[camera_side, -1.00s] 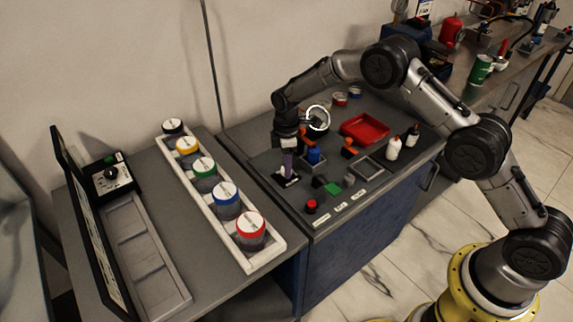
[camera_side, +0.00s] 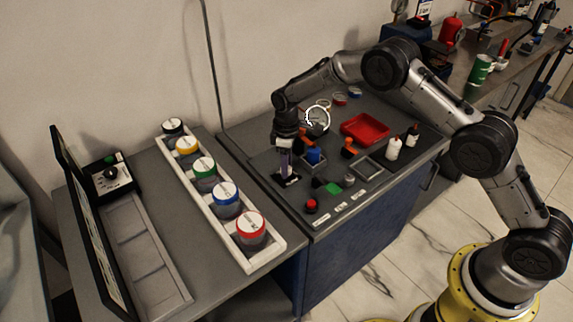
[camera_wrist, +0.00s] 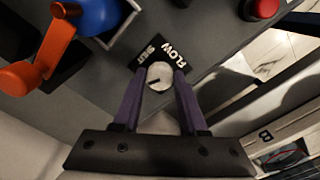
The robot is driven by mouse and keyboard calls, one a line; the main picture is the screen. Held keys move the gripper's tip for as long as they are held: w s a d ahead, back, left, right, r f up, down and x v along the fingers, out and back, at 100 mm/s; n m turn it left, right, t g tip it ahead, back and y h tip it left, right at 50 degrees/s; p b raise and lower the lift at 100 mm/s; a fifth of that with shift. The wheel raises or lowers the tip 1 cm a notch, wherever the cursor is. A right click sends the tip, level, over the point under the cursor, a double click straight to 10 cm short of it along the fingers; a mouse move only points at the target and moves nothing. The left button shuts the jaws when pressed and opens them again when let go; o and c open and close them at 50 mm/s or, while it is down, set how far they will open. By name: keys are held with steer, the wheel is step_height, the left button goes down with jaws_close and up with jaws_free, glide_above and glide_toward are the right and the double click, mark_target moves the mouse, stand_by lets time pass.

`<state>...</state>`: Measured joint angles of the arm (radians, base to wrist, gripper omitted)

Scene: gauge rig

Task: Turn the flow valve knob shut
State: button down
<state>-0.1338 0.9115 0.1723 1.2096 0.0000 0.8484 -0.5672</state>
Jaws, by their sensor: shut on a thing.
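The flow valve knob (camera_wrist: 159,78) is a small pale round knob with a dark line on its face. It sits beside a black plate (camera_wrist: 158,54) with the white words FLOW and SHUT. In the wrist view the line runs toward the knob's lower left, and SHUT is at the upper left. My gripper (camera_wrist: 162,80) has its two purple fingers shut on the knob's sides. In the side view my gripper (camera_side: 285,168) points down at the black plate (camera_side: 288,182), and the fingers hide the knob.
A blue knob (camera_side: 314,155) in a grey housing and an orange handle (camera_wrist: 38,62) are close by. A red button (camera_side: 311,206), green block (camera_side: 333,188), red tray (camera_side: 365,129) and white bottle (camera_side: 393,149) share the bench. A rack of coloured-lid jars (camera_side: 248,262) stands left.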

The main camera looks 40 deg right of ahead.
steer(key=m, duration=1)
steer(key=shift+m, duration=1.6)
steer(key=shift+r, duration=0.1)
steer(key=shift+c, duration=2.2)
jaws_free()
step_height(320, 180, up, 14)
